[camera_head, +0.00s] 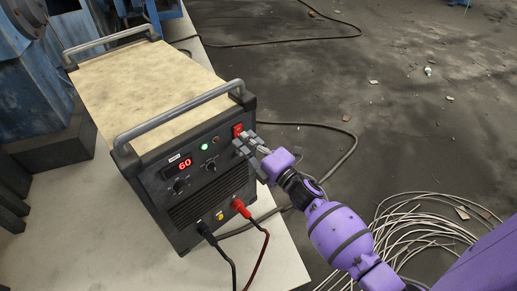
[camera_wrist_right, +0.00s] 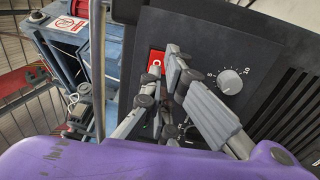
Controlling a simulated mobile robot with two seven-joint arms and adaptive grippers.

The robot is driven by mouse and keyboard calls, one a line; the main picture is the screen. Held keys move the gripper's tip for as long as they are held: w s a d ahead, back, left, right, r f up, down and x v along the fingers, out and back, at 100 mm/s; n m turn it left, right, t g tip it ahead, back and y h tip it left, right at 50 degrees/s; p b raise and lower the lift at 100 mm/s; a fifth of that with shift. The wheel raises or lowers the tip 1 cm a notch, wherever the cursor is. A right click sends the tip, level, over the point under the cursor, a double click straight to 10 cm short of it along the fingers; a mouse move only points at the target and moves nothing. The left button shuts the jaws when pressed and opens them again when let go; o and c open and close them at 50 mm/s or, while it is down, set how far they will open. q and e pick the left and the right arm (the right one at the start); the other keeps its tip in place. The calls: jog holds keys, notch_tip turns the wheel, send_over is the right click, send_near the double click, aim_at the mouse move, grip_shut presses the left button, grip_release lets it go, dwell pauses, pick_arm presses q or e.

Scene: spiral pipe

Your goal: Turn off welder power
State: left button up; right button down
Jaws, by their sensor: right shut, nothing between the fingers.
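The welder (camera_head: 150,85) is a dark box with a tan top and two grey bar handles. Its front panel has a red lit display (camera_head: 185,164) reading 60, a lit green lamp (camera_head: 204,147) and a red power switch (camera_head: 238,130) at the upper right. My right gripper (camera_head: 243,143) is shut and empty, its fingertips just below the switch. In the right wrist view the fingertips (camera_wrist_right: 178,66) are close beside the red switch (camera_wrist_right: 155,62), partly covering it; I cannot tell whether they touch. My left gripper is not in view.
The welder stands on a pale surface (camera_head: 60,240). Red (camera_head: 240,207) and black cable plugs stick out low on the front. Coiled wire (camera_head: 420,235) lies on the dark floor. Blue machinery (camera_head: 35,95) stands left.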

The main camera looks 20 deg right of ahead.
jog(key=shift+w+a, duration=0.25)
jog(key=shift+w, duration=0.4)
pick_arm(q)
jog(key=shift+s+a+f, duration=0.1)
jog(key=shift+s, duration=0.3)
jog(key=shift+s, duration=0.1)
pick_arm(e)
jog(key=shift+w+r, duration=0.1)
jog(key=shift+w+a+r, duration=0.15)
jog(key=shift+w+r, duration=0.1)
jog(key=shift+w, duration=0.05)
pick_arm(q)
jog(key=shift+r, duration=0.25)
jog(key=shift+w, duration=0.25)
pick_arm(e)
jog(key=shift+s+f, duration=0.1)
